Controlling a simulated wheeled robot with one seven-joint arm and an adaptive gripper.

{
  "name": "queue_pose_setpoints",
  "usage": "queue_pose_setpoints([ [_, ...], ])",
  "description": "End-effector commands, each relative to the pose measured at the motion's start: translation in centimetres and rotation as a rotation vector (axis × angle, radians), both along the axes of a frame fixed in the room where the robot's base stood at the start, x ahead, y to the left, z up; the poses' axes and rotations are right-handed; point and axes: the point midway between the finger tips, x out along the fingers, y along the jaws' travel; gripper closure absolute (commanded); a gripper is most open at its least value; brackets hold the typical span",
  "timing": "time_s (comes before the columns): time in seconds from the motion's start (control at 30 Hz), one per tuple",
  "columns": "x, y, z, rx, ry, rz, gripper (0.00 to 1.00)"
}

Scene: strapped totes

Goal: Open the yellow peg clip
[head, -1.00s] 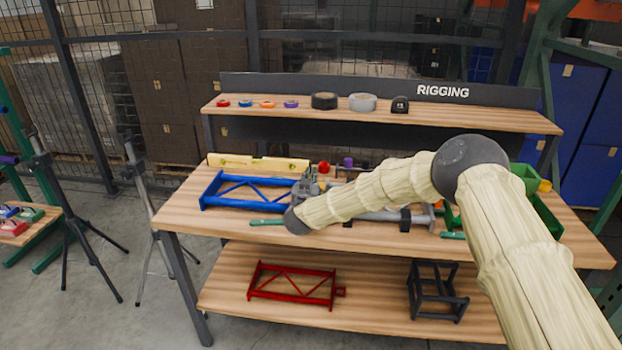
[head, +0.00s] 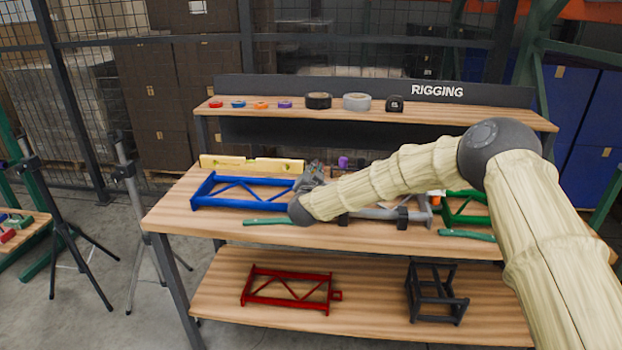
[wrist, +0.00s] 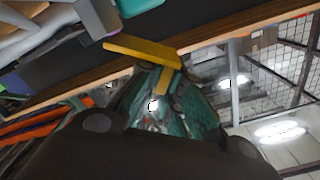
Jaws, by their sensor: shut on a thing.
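The yellow peg clip (wrist: 143,50) shows in the wrist view as a flat yellow bar with a short yellow tab pointing down to my gripper. My gripper (wrist: 163,88) reaches up from the bottom of that view, its fingertips together at the tab, shut on the clip. In the head view my gripper (head: 313,176) is small, above the workbench (head: 270,232) between the blue frame and the grey tube. The clip cannot be made out there; my gripper and arm cover that spot.
A blue frame (head: 240,204) and a yellow level (head: 250,163) lie left of my gripper. A purple item (head: 343,162) stands behind it. A green bar (head: 268,221) lies in front. The raised shelf (head: 440,116) holds tape rolls. The lower shelf carries a red frame (head: 290,290).

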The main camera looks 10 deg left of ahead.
Motion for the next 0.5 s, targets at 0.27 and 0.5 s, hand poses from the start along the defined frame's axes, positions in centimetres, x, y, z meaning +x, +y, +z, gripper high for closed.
queue_pose_setpoints([
  [0.27, 0.2, -1.8, -0.1, 0.263, 0.012, -0.003, 1.0],
  [0.5, 0.3, -3.1, -0.2, 0.489, 0.025, -0.002, 1.0],
])
